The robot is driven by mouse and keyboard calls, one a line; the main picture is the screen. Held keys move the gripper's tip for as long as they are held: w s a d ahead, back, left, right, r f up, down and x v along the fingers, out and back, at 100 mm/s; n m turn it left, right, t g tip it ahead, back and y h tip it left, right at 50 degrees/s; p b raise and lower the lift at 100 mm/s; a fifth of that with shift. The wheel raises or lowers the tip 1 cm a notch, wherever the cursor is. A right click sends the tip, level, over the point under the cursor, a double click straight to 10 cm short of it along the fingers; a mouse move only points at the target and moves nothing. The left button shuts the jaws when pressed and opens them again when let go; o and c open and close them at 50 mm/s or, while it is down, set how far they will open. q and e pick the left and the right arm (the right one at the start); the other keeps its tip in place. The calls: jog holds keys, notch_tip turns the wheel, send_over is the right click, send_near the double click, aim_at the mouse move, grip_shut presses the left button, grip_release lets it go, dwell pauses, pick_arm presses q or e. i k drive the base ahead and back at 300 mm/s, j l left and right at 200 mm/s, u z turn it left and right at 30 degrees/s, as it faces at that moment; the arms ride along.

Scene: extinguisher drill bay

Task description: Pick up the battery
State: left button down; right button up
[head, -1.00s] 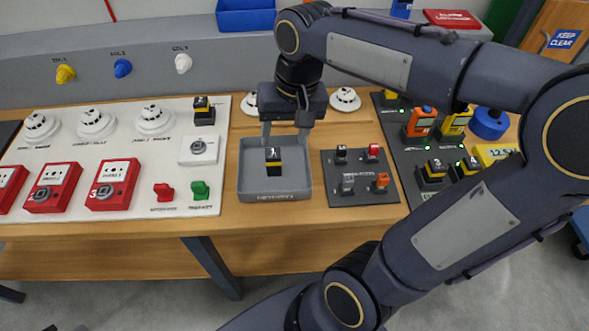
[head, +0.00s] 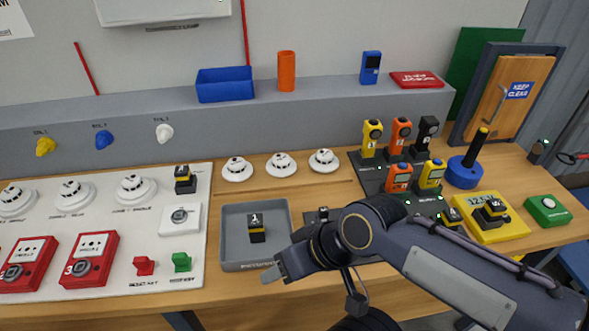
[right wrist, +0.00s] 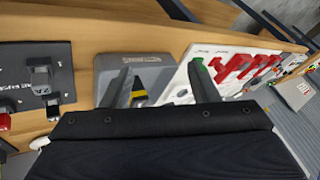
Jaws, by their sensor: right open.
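The battery (head: 256,228), a black block with a yellow band, stands in the shallow grey tray (head: 229,263) on the bench. My right gripper (head: 276,264) comes in from the right at the tray's front right corner, apart from the battery. In the right wrist view the gripper (right wrist: 158,66) is open and empty. The battery (right wrist: 138,93) shows between and beyond its fingers, nearer the left one and partly hidden by the gripper body. My left gripper is not in view.
Similar black-and-yellow blocks stand on the white panel (head: 185,180) and the yellow charger (head: 490,213). Red call points (head: 89,258) lie left of the tray. My right arm covers most of the dark switch plate. White detectors (head: 281,165) stand behind the tray.

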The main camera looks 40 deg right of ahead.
aim_at(493, 209)
jog(key=z, duration=2.85)
jog(key=u, duration=3.65)
jog(key=z, duration=3.65)
